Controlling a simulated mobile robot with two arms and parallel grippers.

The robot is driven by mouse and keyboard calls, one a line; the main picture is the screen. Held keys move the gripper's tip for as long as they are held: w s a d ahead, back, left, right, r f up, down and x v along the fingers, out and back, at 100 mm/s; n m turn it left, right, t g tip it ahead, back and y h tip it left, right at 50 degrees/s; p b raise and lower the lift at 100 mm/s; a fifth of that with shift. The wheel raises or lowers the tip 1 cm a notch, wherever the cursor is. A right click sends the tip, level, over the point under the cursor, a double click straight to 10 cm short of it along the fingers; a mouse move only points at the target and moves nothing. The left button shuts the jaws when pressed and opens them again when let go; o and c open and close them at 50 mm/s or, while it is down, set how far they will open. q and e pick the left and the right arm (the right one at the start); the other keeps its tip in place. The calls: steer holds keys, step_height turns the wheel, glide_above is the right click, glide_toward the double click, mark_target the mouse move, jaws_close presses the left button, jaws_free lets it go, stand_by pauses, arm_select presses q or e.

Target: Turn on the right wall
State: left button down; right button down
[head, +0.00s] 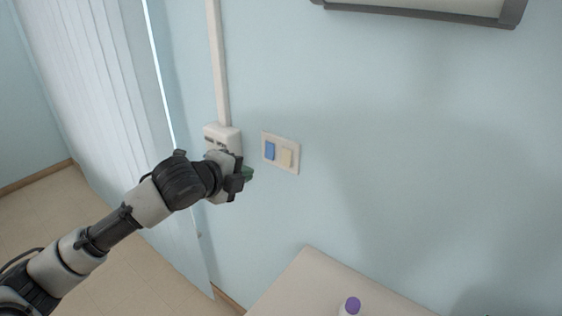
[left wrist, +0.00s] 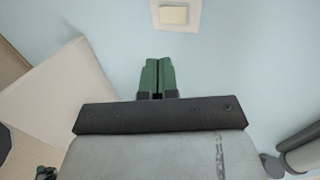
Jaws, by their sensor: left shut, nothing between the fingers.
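A cream wall plate (head: 281,170) holds two rocker switches, a blue one (head: 270,151) on the left and a pale yellow one (head: 287,157) on the right. In the left wrist view the pale yellow switch (left wrist: 173,14) shows near the top edge on its plate (left wrist: 192,26). I cannot tell whether either switch is pressed. My left gripper (head: 247,174) is at the lower left of the plate; its green fingertips (left wrist: 158,72) are together, empty, and in the wrist view lie below the yellow switch. My right gripper is not in view.
A white socket box (head: 217,131) with a vertical conduit (head: 218,60) is left of the plate, partly behind my gripper. A pale table (head: 310,280) stands below, with a purple-capped bottle (head: 351,305). Vertical blinds (head: 100,110) hang at left. The wall right of the plate is clear.

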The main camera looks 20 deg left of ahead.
mark_target(285, 162)
arm_select(q)
steer(key=p+x, duration=0.2)
steer(key=x, duration=0.2)
steer(key=p+x, duration=0.2)
steer(key=x, duration=0.2)
steer(key=r+p+x, duration=0.1)
steer(key=p+x, duration=0.1)
steer(key=x, duration=0.2)
steer(key=shift+w+f, duration=0.15)
steer(key=shift+w, duration=0.45)
steer(key=shift+w+d+f, duration=0.15)
steer(key=shift+w+d, duration=0.1)
steer(key=shift+w, duration=0.2)
steer(key=shift+f, duration=0.1)
